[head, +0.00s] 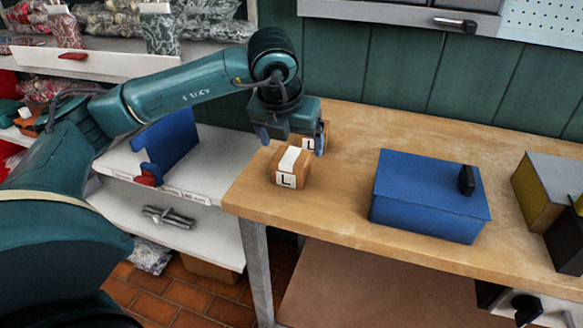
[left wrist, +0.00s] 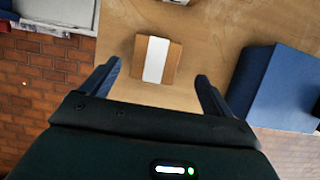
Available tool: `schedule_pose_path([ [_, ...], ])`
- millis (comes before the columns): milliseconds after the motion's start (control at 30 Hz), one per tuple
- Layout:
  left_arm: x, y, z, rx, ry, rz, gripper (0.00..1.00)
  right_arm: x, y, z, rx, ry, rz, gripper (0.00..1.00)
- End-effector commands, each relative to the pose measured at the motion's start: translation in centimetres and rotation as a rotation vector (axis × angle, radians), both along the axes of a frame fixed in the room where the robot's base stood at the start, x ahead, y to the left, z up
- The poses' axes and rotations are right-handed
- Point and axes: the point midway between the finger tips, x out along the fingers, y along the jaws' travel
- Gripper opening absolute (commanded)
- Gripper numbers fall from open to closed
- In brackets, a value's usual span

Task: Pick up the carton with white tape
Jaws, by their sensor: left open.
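A small brown carton with white tape (head: 305,171) stands on the wooden workbench near its left end, with a black L on a white label. The left wrist view shows a carton with a white tape strip (left wrist: 172,64) ahead of the fingers. My left gripper (head: 292,147) is open and empty, pointing down above and just behind the taped carton. In the left wrist view, its two fingers (left wrist: 158,72) stand apart on either side, with the carton between and beyond them. A second L-labelled carton (head: 309,143) is partly hidden behind a finger. My right gripper is out of view.
A blue box (head: 425,195) with a black handle stands right of the cartons; it also shows in the left wrist view (left wrist: 285,90). The workbench (head: 340,215) is bare between them. White shelves (head: 205,165) stand left of the bench. More boxes (head: 545,185) stand far right.

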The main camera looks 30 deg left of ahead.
Motion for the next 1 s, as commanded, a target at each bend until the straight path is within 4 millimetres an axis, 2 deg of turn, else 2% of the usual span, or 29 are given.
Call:
schedule_pose_path([
  [100,0.7,0.2,-1.6,-0.001,0.002,0.0,0.87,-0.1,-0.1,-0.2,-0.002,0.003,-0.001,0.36],
  [367,1.2,0.6,-3.6,-0.001,0.003,-0.001,0.87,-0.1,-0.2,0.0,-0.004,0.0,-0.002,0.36],
  [600,2.2,1.3,-6.8,-0.002,0.003,-0.002,0.87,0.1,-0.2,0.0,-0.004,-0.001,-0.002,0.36],
  [900,2.5,1.4,-7.4,-0.003,0.0,-0.003,0.87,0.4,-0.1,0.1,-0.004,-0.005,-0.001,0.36],
  [1000,2.5,1.4,-7.4,-0.003,0.0,-0.003,0.81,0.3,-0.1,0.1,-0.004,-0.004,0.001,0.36],
])
